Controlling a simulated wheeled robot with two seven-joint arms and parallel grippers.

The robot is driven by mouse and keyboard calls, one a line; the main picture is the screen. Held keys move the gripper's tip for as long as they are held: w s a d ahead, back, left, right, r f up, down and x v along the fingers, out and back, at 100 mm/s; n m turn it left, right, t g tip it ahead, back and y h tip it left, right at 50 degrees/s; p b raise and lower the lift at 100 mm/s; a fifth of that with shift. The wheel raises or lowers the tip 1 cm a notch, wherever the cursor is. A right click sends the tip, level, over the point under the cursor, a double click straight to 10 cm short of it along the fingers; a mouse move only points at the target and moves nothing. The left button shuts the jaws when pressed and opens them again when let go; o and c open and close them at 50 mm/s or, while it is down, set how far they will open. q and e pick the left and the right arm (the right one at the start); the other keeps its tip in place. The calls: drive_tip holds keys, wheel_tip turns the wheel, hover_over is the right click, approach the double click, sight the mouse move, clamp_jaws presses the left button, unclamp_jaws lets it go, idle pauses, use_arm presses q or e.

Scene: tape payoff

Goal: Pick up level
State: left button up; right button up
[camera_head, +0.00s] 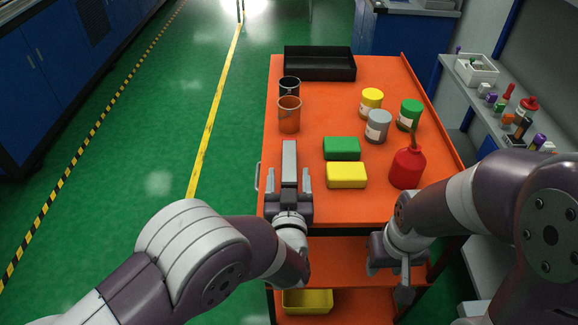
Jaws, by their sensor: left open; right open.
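The level (289,160) is a grey bar lying lengthwise near the left front of the orange cart top. My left gripper (288,183) is open over its near end, with one finger on each side of the bar. Whether the fingers touch it I cannot tell; its near end is hidden by the gripper. My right gripper (390,274) is open and empty, pointing down in front of the cart's near edge, away from the level.
Right of the level are a green block (342,148), a yellow block (346,175) and a red oil can (408,168). Behind stand an orange cup (289,114), a dark cup (289,87), several jars and a black tray (320,74).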

sight(289, 167)
use_arm(q)
drive_tip(key=shift+w+d, duration=0.1)
drive_tip(key=shift+w, duration=1.25)
drive_tip(key=c, duration=1.2)
